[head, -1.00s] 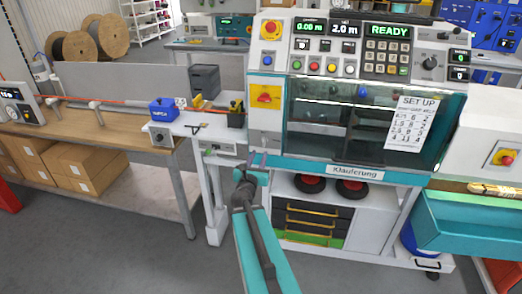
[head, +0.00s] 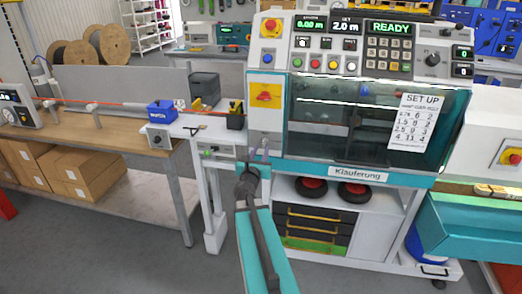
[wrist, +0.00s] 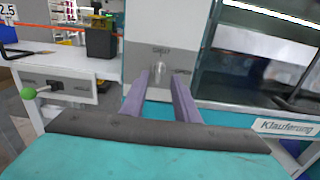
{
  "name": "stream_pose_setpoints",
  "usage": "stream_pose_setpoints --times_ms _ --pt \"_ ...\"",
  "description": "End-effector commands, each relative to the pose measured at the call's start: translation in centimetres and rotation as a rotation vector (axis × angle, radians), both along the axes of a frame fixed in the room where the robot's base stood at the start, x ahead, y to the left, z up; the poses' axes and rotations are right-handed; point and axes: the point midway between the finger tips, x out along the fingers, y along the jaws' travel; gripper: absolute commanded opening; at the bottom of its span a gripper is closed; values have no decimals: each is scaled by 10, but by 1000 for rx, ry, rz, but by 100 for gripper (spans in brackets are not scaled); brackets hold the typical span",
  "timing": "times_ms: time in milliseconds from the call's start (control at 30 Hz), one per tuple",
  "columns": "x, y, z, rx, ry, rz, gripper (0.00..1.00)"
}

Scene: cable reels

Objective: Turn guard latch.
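The guard latch (wrist: 160,70) is a small pale metallic knob on a grey panel under a short label, in the wrist view. The label is too blurred to read surely. My gripper (wrist: 161,78) has two purple fingers, apart and empty, pointing at the panel. The latch shows between the fingertips; I cannot tell how far beyond them it is. In the head view my gripper (head: 259,154) is in front of the lower left panel of the machine, below the red and yellow switch (head: 265,95). The transparent guard (head: 365,120) is right of that panel and looks down.
A workbench (head: 120,138) with a blue box (head: 161,111) stands left. A teal tray (head: 470,222) juts out right. Open floor lies in front.

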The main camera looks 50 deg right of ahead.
Motion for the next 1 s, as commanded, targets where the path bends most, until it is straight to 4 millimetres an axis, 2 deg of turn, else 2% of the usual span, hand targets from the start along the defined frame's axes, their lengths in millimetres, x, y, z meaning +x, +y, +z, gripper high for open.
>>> stream_pose_setpoints --times_ms 500,1000 --pt "24 -37 2 0 0 0 28" --pt "26 -41 1 0 0 1 28"
